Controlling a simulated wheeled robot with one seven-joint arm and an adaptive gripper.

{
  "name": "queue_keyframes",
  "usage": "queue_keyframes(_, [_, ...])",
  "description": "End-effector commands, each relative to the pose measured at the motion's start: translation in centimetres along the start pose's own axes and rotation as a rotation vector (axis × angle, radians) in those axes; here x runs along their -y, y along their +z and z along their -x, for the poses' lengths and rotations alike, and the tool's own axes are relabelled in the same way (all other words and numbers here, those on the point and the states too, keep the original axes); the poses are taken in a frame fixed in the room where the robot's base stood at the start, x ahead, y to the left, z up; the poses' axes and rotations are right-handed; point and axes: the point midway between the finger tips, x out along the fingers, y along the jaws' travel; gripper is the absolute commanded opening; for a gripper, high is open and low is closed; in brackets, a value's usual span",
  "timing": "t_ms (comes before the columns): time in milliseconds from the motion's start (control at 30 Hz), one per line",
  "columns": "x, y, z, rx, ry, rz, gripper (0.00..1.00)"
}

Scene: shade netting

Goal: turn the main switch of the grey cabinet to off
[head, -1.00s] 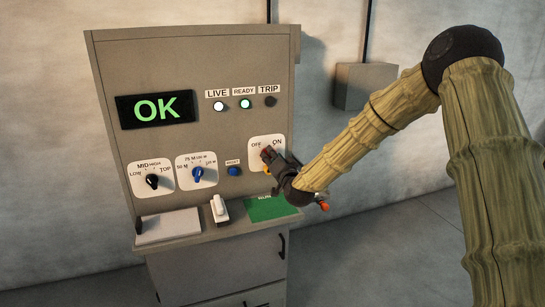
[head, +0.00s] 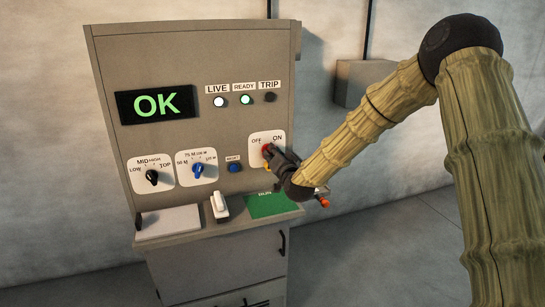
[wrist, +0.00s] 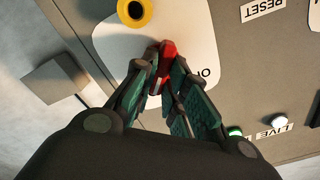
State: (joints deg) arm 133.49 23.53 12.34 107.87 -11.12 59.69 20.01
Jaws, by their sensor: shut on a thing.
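The grey cabinet (head: 200,60) stands against the wall with a sloping control panel. Its main switch has a red handle (head: 267,148) on a white plate marked OFF on the left and ON on the right. My gripper (head: 271,154) is at this handle and covers part of it. In the wrist view my gripper (wrist: 163,75) has its fingers closed around the red handle (wrist: 168,50). Which mark the handle points to is hard to tell. A yellow ring (wrist: 135,12) sits on the same plate. The LIVE lamp (head: 220,102) is lit.
The display (head: 155,104) reads OK. The READY lamp (head: 246,100) is lit and the TRIP lamp (head: 270,97) is dark. A black knob (head: 152,177), a blue knob (head: 198,171) and a blue RESET button (head: 234,167) lie left of the switch. A white rocker (head: 219,206) stands on the ledge.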

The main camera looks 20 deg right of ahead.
Motion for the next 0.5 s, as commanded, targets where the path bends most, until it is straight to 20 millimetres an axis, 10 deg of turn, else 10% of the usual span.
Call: queue_keyframes(500, [0.01, 0.42, -0.01, -0.001, -0.001, 0.450, 0.00])
